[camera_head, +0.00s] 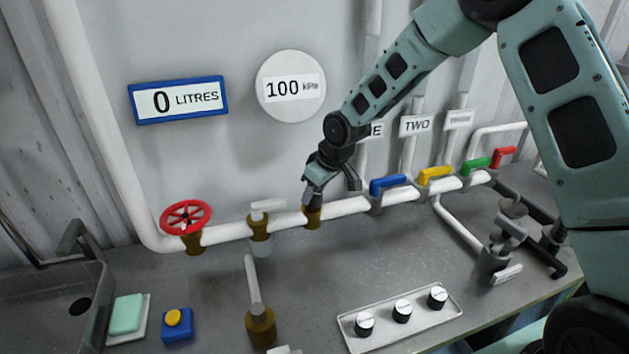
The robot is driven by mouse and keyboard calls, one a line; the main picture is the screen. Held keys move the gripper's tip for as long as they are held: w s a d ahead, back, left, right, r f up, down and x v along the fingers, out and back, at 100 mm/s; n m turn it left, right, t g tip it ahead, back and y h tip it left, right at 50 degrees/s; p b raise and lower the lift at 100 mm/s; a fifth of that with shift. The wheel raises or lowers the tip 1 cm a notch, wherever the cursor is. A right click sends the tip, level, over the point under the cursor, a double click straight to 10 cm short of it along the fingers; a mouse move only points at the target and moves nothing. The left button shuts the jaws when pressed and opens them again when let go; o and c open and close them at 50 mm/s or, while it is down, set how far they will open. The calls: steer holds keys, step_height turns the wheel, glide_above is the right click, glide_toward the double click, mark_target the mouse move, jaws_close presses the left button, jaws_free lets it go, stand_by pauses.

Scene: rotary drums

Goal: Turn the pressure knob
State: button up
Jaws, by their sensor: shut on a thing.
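My gripper (313,193) reaches down to the white pipe and is shut on the small dark knob on top of a brass fitting (312,217), which looks like the pressure knob. The fingers hide most of this knob, so its setting cannot be seen. The round white gauge (290,87) on the wall above reads 100 kPa. The fitting stands between a grey-handled brass valve (260,224) on its left and the blue lever (388,184) on its right.
A red handwheel (186,217) sits at the pipe's left. Yellow (436,173), green (477,163) and red (504,155) levers line the right. A panel with three dials (400,318) lies in front. A blue-framed display (178,100) reads 0 LITRES. The middle counter is fairly clear.

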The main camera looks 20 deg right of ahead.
steer(key=n+g+p, duration=0.1)
steer(key=n, duration=0.1)
steer(key=n+y+p, duration=0.1)
steer(key=n+p, duration=0.1)
steer(key=n, duration=0.1)
steer(key=shift+w+d+r+n+g+p, duration=0.1)
steer(key=shift+w+d+n+g+p, duration=0.05)
steer(key=shift+n+g+p, duration=0.2)
steer(key=n+g, duration=0.1)
steer(key=n, duration=0.1)
steer(key=n+g+y, duration=0.1)
steer(key=n, duration=0.2)
steer(key=shift+w, duration=0.1)
steer(key=o, duration=1)
steer(key=shift+c, duration=0.2)
steer(key=b+v, duration=0.5)
steer(key=v, duration=1.2)
steer(key=shift+r, duration=0.1)
